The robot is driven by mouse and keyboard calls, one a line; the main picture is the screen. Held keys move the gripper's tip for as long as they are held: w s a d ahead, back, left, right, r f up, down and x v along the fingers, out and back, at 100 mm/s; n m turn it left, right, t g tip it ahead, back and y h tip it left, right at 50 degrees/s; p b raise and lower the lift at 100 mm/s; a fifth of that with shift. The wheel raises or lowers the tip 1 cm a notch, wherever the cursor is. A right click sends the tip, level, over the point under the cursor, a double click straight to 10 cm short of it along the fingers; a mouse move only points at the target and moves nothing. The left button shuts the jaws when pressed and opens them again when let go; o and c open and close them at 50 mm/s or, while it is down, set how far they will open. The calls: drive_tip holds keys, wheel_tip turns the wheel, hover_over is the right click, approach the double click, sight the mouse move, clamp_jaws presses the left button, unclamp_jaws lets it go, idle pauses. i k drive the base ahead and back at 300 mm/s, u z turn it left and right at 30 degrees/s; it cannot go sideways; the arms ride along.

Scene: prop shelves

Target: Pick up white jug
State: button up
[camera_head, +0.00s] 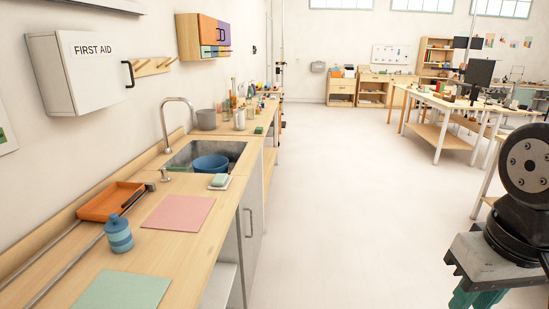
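No white jug can be made out with certainty. A small pale grey-white vessel (240,119) stands on the wooden counter beyond the sink, but it is too small to tell whether it is a jug. A wider grey pot (206,120) stands to its left.
The counter (180,247) runs along the left wall, with a sink (234,149) holding a blue bowl (211,165). An orange tray (108,201) and striped blue jar (119,234) stand nearer. The floor (335,190) is clear; workbenches (455,100) stand far right.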

sight(238, 114)
drive_tip(key=z, duration=0.3)
drive_tip(key=i, duration=3.95)
drive_tip(key=u, duration=0.75)
drive_tip(key=i, duration=0.75)
drive_tip(key=u, duration=0.35)
